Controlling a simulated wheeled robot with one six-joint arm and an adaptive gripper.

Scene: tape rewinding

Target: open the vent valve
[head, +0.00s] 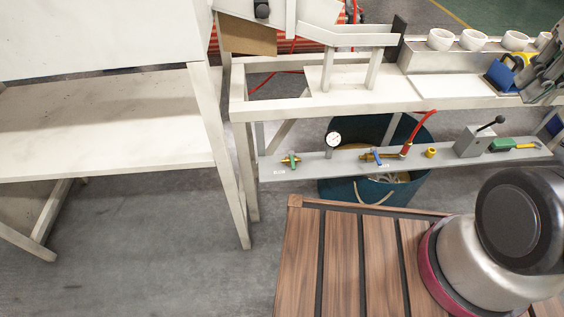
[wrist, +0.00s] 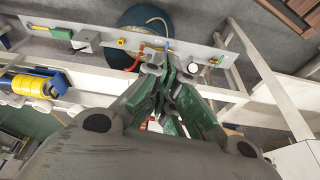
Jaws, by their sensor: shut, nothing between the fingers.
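A grey lower shelf (head: 330,160) carries two small brass valves. The left one has a green handle (head: 291,160) and stands left of a round white pressure gauge (head: 333,139). The gauge also shows in the wrist view (wrist: 216,61).
White cups (head: 474,40) and a blue-and-yellow tape dispenser (head: 503,72) are above. A dark blue bin (head: 345,191) stands beneath.

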